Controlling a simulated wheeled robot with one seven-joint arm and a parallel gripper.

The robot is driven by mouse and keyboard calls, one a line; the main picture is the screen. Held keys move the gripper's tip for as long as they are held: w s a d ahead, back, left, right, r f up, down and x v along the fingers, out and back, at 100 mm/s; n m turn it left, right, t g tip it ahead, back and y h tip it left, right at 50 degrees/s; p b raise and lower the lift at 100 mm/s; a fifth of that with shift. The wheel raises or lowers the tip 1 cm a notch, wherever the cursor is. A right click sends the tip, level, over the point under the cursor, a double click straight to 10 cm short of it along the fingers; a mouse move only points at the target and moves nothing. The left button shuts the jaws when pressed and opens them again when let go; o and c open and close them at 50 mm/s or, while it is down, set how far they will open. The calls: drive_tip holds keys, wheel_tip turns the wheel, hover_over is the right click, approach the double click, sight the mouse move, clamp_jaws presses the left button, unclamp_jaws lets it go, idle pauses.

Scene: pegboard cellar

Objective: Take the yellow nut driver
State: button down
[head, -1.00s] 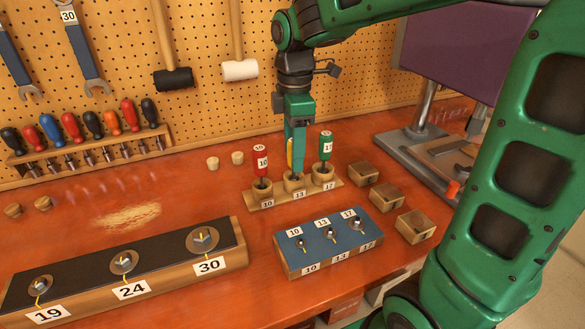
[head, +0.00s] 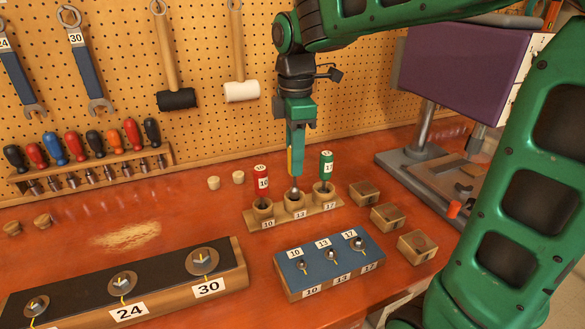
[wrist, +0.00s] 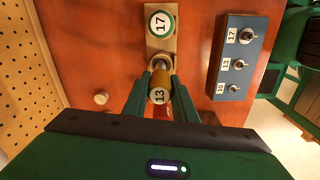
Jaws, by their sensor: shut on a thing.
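The yellow nut driver (wrist: 160,82), with 13 on its cap, is between the fingers of my gripper (wrist: 157,92) in the wrist view. In the head view my gripper (head: 296,150) is shut on its handle, mostly hidden by the fingers, above the middle cup of the wooden holder (head: 283,219). The metal socket end shows just at the mouth of the cup marked 13; I cannot tell whether it is clear of it. The red driver (head: 262,183) marked 10 stands in the left cup and the green driver (head: 326,165) marked 17 in the right cup.
A blue-topped block (head: 318,262) with several small bolts is in front of the holder. Small wooden boxes (head: 416,248) stand to its right. A long black-topped block (head: 90,285) is at front left. Screwdrivers (head: 93,150) hang in a rack at the pegboard.

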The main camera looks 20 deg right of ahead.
drive_tip(key=s+a+r, duration=0.5)
drive_tip(key=a+r, duration=0.2)
drive_tip(key=a, duration=0.3)
drive_tip(key=shift+a+r, duration=0.3)
drive_tip(key=shift+r, duration=0.05)
drive_tip(key=c, duration=2)
unclamp_jaws()
clamp_jaws()
